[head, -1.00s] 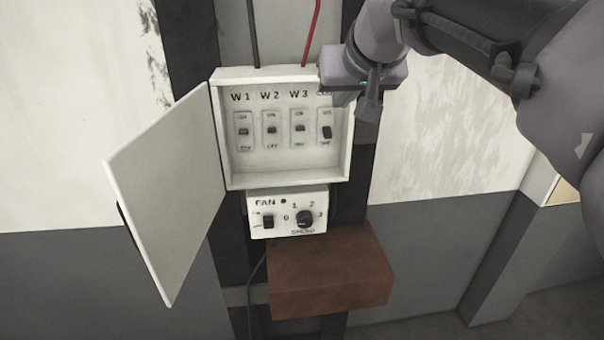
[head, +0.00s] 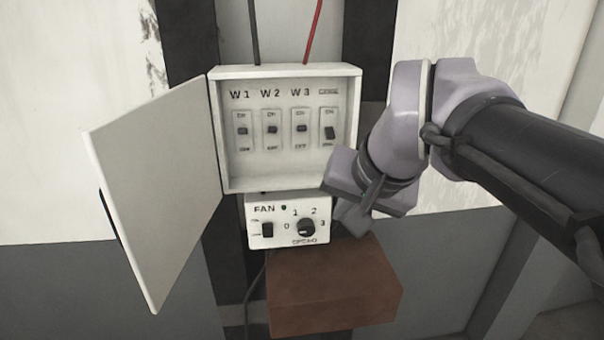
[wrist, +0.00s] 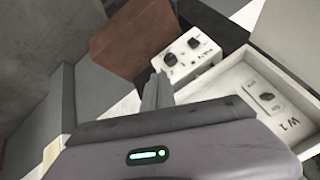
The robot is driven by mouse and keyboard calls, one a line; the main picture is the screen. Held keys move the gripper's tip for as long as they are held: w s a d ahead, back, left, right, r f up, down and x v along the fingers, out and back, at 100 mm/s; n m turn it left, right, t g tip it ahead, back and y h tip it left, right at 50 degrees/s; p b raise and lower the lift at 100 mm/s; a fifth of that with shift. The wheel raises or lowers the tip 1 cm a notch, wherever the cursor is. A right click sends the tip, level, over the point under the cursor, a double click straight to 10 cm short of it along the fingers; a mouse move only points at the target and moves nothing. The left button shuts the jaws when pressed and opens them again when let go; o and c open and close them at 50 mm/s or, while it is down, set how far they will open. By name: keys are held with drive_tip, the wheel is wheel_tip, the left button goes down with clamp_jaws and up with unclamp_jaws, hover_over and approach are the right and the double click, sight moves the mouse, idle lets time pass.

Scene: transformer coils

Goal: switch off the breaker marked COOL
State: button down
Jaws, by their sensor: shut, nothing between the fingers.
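The COOL breaker (head: 330,132) is the rightmost switch in the open white breaker box (head: 290,70); its label is blurred. Its dark lever sits lower and looks larger than the levers of the W1 (head: 243,131), W2 (head: 272,130) and W3 (head: 301,129) breakers. My gripper (head: 350,218) is shut and empty, below and right of the COOL breaker, in front of the box's lower right corner and apart from the lever. Its fingers also show in the wrist view, pointing towards the fan control; COOL is not visible there.
The box door (head: 155,190) stands open to the left. The fan control (head: 262,210), with a switch and a knob, is just under the box. A brown block (head: 325,290) juts out below it. Black and red cables enter the box top. Space in front of the breakers is clear.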

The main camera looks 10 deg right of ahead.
drive_tip(key=s+f+b, duration=0.3)
drive_tip(key=f+b, duration=0.1)
drive_tip(key=f, duration=0.3)
drive_tip(key=s+a+f+b, duration=0.1)
drive_tip(key=s+f+b, duration=0.2)
drive_tip(key=f, duration=0.3)
drive_tip(key=shift+s+a+f+g+b, duration=0.2)
drive_tip(key=shift+s+f+g+b, duration=0.1)
drive_tip(key=shift+s+f+b, duration=0.15)
drive_tip(key=shift+r, duration=0.1)
